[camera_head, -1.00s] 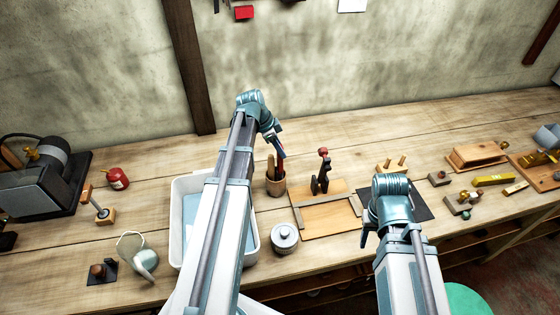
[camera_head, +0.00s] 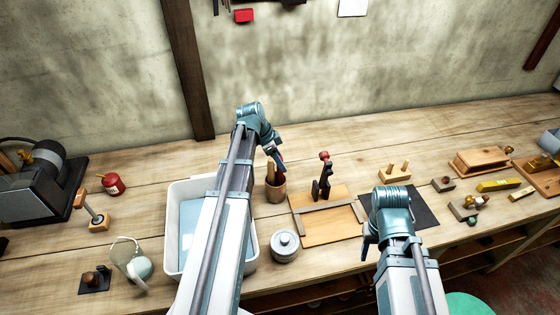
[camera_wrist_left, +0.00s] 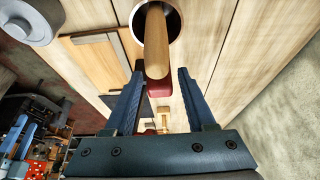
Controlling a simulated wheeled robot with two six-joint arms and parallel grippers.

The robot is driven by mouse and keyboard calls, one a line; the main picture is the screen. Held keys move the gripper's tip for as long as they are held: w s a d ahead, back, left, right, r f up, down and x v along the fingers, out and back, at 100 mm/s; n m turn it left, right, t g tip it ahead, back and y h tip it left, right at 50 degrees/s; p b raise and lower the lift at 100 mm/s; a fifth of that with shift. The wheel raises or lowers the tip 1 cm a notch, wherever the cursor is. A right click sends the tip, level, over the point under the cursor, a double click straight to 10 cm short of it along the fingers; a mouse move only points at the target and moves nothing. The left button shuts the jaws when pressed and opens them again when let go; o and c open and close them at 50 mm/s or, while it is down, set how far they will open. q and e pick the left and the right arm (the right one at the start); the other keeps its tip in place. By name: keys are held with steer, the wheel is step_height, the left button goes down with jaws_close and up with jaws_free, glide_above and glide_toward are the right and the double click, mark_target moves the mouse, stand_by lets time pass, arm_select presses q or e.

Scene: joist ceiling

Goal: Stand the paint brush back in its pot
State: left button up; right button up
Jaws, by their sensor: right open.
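The brown pot (camera_head: 276,191) stands upright on the bench, right of the white tray. A wooden handle (camera_head: 270,168) rises from it. My left gripper (camera_head: 281,167) is just above the pot. My right gripper (camera_head: 367,247) is open and empty by the dark mat.
The white tray (camera_head: 174,225) lies under my left arm. A lidded grey jar (camera_head: 285,246) stands in front of the pot. A wooden board (camera_head: 318,232) with a black-handled, red-topped tool (camera_head: 322,178) lies to its right. Bench behind the pot is clear.

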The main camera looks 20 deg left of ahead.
arm_select(q)
steer(key=shift+o, duration=0.2)
steer(key=shift+r, duration=0.1)
steer(key=shift+s+a+r+p, duration=0.1)
steer(key=shift+a+r+p, duration=0.05)
steer(key=shift+r+p, duration=0.45)
steer(key=p+v, duration=0.9)
steer(key=v, duration=0.1)
steer(key=shift+s+a+r+p, duration=0.2)
steer(key=shift+r+p, duration=0.15)
steer(key=shift+p, duration=0.25)
